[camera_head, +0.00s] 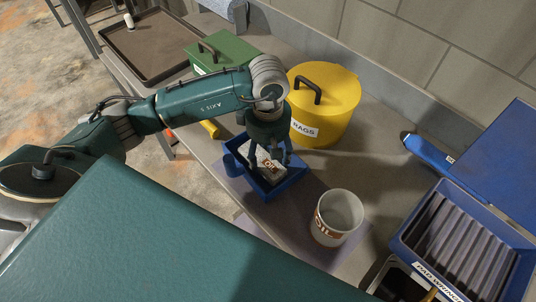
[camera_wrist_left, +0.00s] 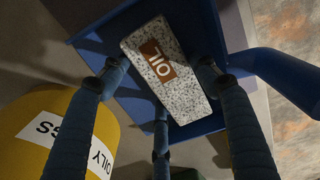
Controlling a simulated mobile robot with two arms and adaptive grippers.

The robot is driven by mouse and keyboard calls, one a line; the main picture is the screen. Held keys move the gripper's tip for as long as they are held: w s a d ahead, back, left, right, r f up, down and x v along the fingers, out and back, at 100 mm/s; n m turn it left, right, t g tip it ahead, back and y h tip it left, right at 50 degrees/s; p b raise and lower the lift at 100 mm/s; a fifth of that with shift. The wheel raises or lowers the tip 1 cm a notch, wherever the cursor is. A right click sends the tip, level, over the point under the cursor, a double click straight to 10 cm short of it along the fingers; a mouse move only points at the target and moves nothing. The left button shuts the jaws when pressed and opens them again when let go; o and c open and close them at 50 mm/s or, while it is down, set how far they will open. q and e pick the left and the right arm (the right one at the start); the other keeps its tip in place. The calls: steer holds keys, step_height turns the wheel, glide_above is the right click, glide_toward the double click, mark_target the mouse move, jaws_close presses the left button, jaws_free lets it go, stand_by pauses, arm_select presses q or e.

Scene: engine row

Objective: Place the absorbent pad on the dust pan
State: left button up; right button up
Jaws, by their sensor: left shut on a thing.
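The absorbent pad (camera_head: 271,166) is a grey speckled block with an orange-brown OIL label. It also shows in the left wrist view (camera_wrist_left: 190,98). My left gripper (camera_head: 268,156) points down and is shut on the pad, with fingers on both sides of it in the wrist view (camera_wrist_left: 163,72). The pad is within the outline of the blue dust pan (camera_head: 292,186), tilted in the head view. I cannot tell whether it touches the pan's floor. The pan's blue wall (camera_wrist_left: 235,28) shows behind the pad in the wrist view. My right gripper is not in view.
A yellow rags can (camera_head: 335,95) stands close behind the pan. A white OIL mug (camera_head: 337,216) stands to its right. A green box (camera_head: 222,48) and brown tray (camera_head: 150,45) lie farther left. A blue ribbed bin (camera_head: 465,245) is at right.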

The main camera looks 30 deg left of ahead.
mark_target(268, 158)
arm_select(q)
steer(key=shift+f, duration=0.15)
steer(key=o, duration=1)
steer(key=shift+o, duration=0.2)
steer(key=shift+r, duration=0.35)
step_height(268, 158, up, 12)
steer(key=b, duration=0.2)
steer(key=shift+f, duration=0.15)
